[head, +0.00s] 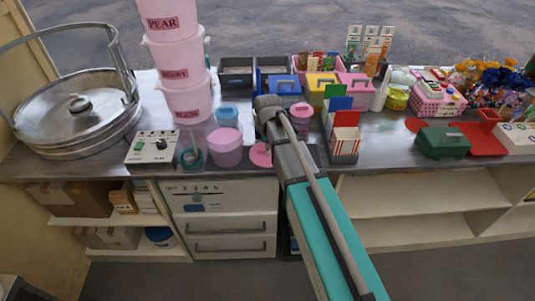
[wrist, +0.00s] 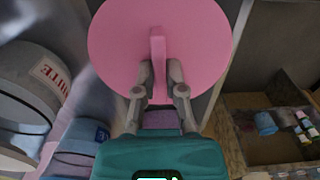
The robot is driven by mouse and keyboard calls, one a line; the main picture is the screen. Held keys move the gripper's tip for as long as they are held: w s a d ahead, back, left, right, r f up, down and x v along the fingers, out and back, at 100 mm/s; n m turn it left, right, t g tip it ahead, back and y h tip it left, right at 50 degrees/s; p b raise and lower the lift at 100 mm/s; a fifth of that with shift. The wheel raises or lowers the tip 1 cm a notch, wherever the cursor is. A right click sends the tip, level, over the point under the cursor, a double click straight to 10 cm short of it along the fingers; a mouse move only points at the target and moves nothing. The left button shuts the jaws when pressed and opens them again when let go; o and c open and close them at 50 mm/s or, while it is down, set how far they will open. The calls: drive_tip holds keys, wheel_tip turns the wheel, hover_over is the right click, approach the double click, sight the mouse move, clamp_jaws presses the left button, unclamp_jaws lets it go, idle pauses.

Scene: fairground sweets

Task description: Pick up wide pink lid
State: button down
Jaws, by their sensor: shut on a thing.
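The wide pink lid (wrist: 118,48) is a flat round disc with an upright bar handle, filling the upper middle of the wrist view. My gripper (wrist: 158,72) is shut on the near end of that handle, one finger on each side. In the head view a pink round edge, likely the same lid (head: 260,156), shows just left of my arm. My arm hides the rest of it there, and my fingertips are hidden too. I cannot tell whether the lid touches anything beneath it.
A red-and-white box (head: 345,143) stands close right of my arm. A green case (head: 442,143) sits farther right.

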drive_tip(key=shift+r, duration=0.15)
drive_tip(key=shift+r+p, duration=0.9)
drive_tip(key=shift+p, duration=0.15)
drive_tip(key=s+d+r+p, duration=0.2)
drive_tip(key=s+r+p, duration=0.9)
drive_tip(key=s, duration=0.2)
drive_tip(key=shift+s+d, duration=0.4)
drive_tip(key=w+a+r+p, duration=0.3)
drive_tip(key=w+a, duration=0.4)
drive_tip(key=a, duration=0.1)
drive_tip(key=w+a+r+p, duration=0.3)
drive_tip(key=w+a, duration=0.3)
drive_tip(key=a, duration=0.3)
drive_tip(key=shift+w+a+r, duration=0.2)
drive_tip(key=shift+w, duration=0.2)
